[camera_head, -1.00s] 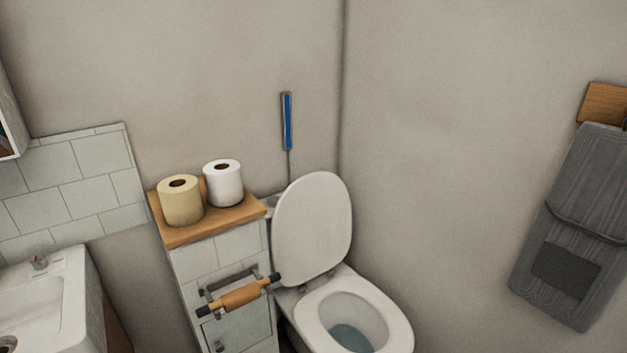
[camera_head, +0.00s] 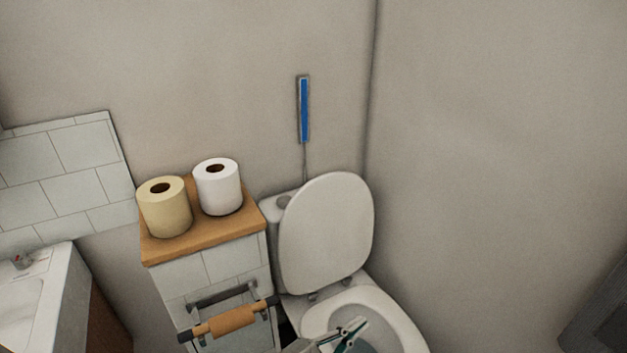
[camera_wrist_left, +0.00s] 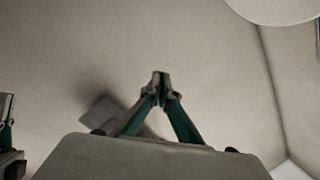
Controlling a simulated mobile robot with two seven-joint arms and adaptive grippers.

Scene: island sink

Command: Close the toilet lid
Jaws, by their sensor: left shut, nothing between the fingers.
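The toilet lid (camera_head: 326,235) is white, oval and stands upright, raised at the back of the toilet. The toilet seat (camera_head: 395,315) lies flat on the bowl below it. My left gripper (camera_head: 353,329) is over the bowl at the bottom of the head view, in front of the lid and apart from it. Its teal fingers meet at the tips in the left wrist view (camera_wrist_left: 161,76), shut with nothing between them. A part of my right gripper (camera_wrist_left: 8,108) shows at the left edge of that view; its jaw state is unclear.
A tiled cabinet (camera_head: 205,268) with a wooden top stands left of the toilet, carrying two paper rolls (camera_head: 165,207). Bare walls meet behind the toilet.

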